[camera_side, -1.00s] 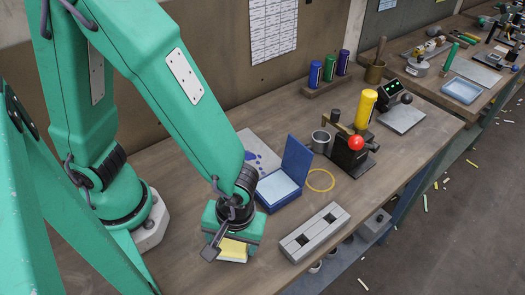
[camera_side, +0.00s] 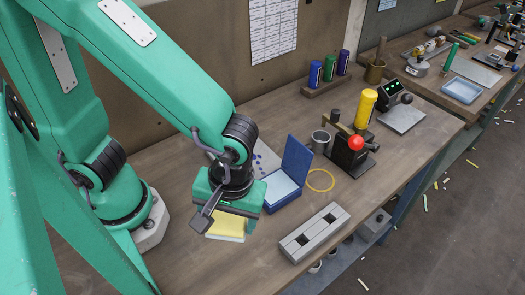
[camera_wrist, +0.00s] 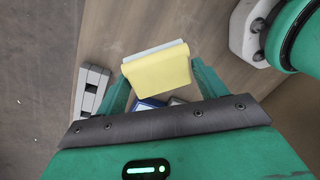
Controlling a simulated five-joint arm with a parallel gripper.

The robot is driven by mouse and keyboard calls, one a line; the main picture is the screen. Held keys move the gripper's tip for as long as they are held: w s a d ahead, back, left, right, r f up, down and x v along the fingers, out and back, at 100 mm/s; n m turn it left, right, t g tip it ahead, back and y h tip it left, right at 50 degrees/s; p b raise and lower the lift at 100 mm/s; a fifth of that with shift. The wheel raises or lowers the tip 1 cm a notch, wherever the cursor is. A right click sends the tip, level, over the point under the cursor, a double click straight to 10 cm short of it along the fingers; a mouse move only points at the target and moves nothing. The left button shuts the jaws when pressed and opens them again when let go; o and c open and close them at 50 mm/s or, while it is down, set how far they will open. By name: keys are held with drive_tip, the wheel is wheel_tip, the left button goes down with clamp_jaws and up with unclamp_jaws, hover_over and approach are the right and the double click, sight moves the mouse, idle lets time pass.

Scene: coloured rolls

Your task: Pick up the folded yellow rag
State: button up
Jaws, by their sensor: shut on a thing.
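The folded yellow rag (camera_side: 229,226) hangs under my gripper (camera_side: 232,222) in the side view, at the near side of the bench. It appears raised above the wood. In the wrist view the rag (camera_wrist: 160,70) is between the two green fingers of my gripper (camera_wrist: 158,78), with a pale grey-white edge along its far side. My gripper is shut on the rag. The gripper body hides part of the rag in the side view.
An open blue box (camera_side: 297,158) with a pale pad stands just right of my gripper. A grey block with two square holes (camera_side: 315,232) lies farther right. A yellow ring (camera_side: 320,180) and a red-knobbed press (camera_side: 352,150) are behind. Bare wood lies below the gripper.

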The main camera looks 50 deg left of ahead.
drive_tip(key=shift+r, duration=0.4)
drive_tip(key=shift+w, duration=0.1)
idle(0.3)
drive_tip(key=w+a+r, duration=0.2)
drive_tip(key=w+r, duration=0.1)
drive_tip(key=w, duration=0.5)
drive_tip(key=w+a+r+n, duration=0.1)
drive_tip(key=w+a+r, duration=0.1)
drive_tip(key=w, duration=0.7)
drive_tip(key=shift+w+a+r+n+h, duration=0.2)
drive_tip(key=shift+r+n+h, duration=0.1)
drive_tip(key=shift+r, duration=0.25)
drive_tip(key=shift+n, duration=0.3)
drive_tip(key=w+a+r, duration=0.1)
drive_tip(key=w+a, duration=0.3)
drive_tip(key=w+a+r, duration=0.1)
drive_tip(key=w+a, duration=0.1)
drive_tip(key=shift+w+a+r, duration=0.2)
drive_tip(key=shift+w+r, duration=0.1)
drive_tip(key=shift+w, duration=0.05)
drive_tip(key=shift+c, duration=0.2)
drive_tip(key=w+a+r, duration=0.2)
drive_tip(key=w+a, duration=0.3)
drive_tip(key=a, duration=0.3)
drive_tip(key=shift+a+r+n+h, duration=0.25)
drive_tip(key=shift+r+n+h, duration=0.05)
drive_tip(key=shift+r, duration=0.1)
drive_tip(key=shift+r, duration=0.1)
